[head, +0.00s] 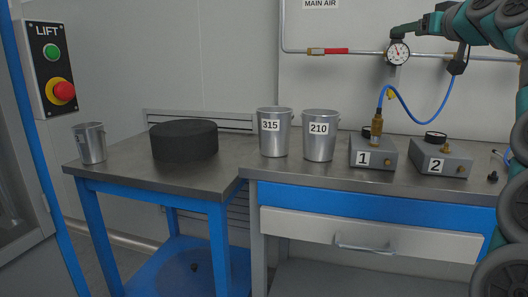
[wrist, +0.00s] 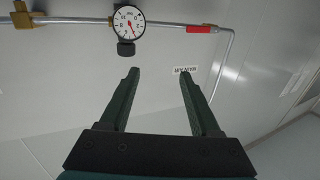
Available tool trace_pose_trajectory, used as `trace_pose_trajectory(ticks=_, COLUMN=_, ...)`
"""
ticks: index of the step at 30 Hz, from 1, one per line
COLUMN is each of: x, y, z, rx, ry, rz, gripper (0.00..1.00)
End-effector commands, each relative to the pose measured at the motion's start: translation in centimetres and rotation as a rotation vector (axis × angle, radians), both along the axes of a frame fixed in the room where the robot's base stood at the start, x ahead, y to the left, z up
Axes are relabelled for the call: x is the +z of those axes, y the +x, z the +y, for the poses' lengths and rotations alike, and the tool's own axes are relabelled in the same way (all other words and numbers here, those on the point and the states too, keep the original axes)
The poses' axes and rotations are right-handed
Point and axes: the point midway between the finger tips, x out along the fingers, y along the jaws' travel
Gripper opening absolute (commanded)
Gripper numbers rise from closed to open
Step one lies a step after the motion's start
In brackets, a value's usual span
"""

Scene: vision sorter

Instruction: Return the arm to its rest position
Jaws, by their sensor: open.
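My gripper (wrist: 158,75) shows in the wrist view with its two dark green fingers spread apart and nothing between them. It faces the wall, upside down in that picture, with the pressure gauge (wrist: 128,22) and pipe beyond its fingertips. In the head view my arm reaches in from the upper right. Its dark end is close to the wall gauge (head: 397,52), above the bench; whether it touches anything there I cannot tell.
Metal cups labelled 315 (head: 274,140) and 210 (head: 319,144) stand on the bench beside box 1 (head: 373,157) and box 2 (head: 441,163). A blue hose (head: 411,117) rises from box 1. A black cylinder (head: 184,141) and small cup (head: 91,145) stand left.

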Motion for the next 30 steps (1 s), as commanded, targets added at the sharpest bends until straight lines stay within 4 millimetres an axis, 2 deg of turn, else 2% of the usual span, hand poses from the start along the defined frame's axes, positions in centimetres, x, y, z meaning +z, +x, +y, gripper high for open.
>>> trace_pose_trajectory(ticks=8, x=-2.4, y=-0.1, z=4.1, rx=0.069, ry=0.0, rz=0.082, gripper=0.64)
trace_pose_trajectory(ticks=14, x=-5.5, y=-0.7, z=8.6, rx=0.139, ry=-0.009, rz=0.182, gripper=0.64)
trace_pose_trajectory(ticks=17, x=-7.7, y=-1.5, z=11.3, rx=0.179, ry=-0.015, rz=0.25, gripper=0.64)
trace_pose_trajectory(ticks=20, x=-11.2, y=-2.9, z=14.8, rx=0.223, ry=-0.029, rz=0.35, gripper=0.64)
trace_pose_trajectory(ticks=24, x=-17.1, y=-6.0, z=19.3, rx=0.271, ry=-0.054, rz=0.512, gripper=0.64)
trace_pose_trajectory(ticks=29, x=-24.7, y=-10.7, z=22.8, rx=0.292, ry=-0.085, rz=0.712, gripper=0.64)
trace_pose_trajectory(ticks=30, x=-26.8, y=-12.1, z=23.3, rx=0.292, ry=-0.091, rz=0.766, gripper=0.64)
